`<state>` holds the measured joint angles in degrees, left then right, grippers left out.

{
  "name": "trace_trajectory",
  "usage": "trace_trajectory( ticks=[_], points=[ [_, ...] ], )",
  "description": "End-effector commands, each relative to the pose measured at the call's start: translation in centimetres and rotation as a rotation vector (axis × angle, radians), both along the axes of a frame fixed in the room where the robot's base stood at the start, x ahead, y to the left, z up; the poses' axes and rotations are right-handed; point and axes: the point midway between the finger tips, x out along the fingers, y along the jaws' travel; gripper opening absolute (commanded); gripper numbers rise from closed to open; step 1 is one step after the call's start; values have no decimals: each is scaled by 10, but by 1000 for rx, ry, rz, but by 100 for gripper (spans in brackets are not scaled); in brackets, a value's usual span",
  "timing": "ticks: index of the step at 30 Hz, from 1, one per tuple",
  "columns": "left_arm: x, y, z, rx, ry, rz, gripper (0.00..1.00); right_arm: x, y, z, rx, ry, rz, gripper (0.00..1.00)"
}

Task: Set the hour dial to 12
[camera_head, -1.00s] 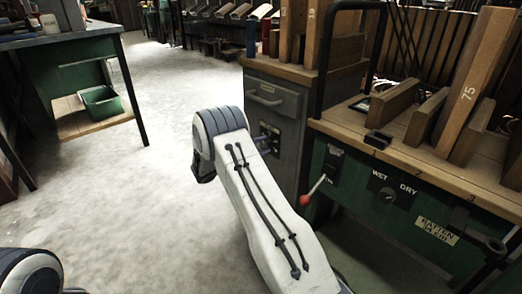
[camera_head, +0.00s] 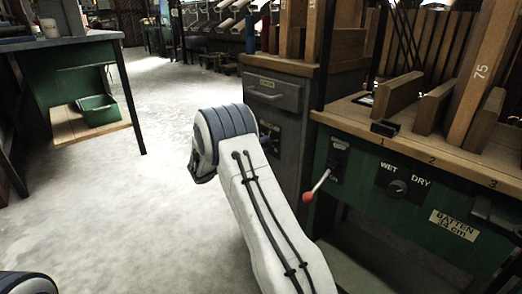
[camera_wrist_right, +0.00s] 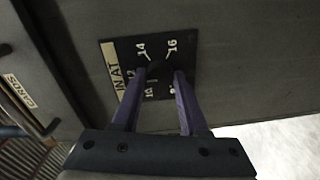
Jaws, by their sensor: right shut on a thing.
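The hour dial (camera_wrist_right: 157,68) is a small dark knob on a black plate (camera_wrist_right: 187,50) with white numbers, 14 and 16 among them, and an "IN AT" label. My right gripper (camera_wrist_right: 160,75) has its two purple fingers on either side of the knob and is shut on it. The fingers and the shadow hide part of the knob and some numbers, so I cannot tell where its pointer stands. In the head view the dial plate (camera_head: 269,136) shows on the grey cabinet front, partly behind my right arm. My left gripper is out of view.
The grey cabinet (camera_head: 283,98) has a drawer above the dial. To its right, a green bench (camera_head: 345,187) carries a red-knobbed lever (camera_head: 308,197) and a WET/DRY knob (camera_head: 398,187). The floor to the left is clear up to a green table (camera_head: 75,75).

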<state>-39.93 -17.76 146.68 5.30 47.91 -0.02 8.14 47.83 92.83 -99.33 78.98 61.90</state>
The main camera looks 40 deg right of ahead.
Motion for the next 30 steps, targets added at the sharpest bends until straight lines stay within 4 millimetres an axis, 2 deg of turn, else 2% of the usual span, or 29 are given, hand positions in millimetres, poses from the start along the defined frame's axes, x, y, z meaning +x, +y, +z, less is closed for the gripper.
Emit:
trace_trajectory(
  ticks=[14, 15, 16, 17, 26, 30],
  points=[
    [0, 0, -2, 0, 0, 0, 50, 0, 2, -3, 6, -8, 2, 0],
    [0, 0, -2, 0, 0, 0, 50, 0, 2, -3, 5, -8, 1, 54],
    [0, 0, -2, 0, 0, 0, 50, 0, 2, -2, 5, -8, 1, 66],
    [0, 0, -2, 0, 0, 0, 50, 0, 2, -2, 5, -8, 1, 73],
    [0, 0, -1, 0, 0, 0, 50, 0, 0, -1, 2, -10, 0, 73],
    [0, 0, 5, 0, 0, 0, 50, -1, 11, 2, 2, -10, 2, 73]
  ],
)
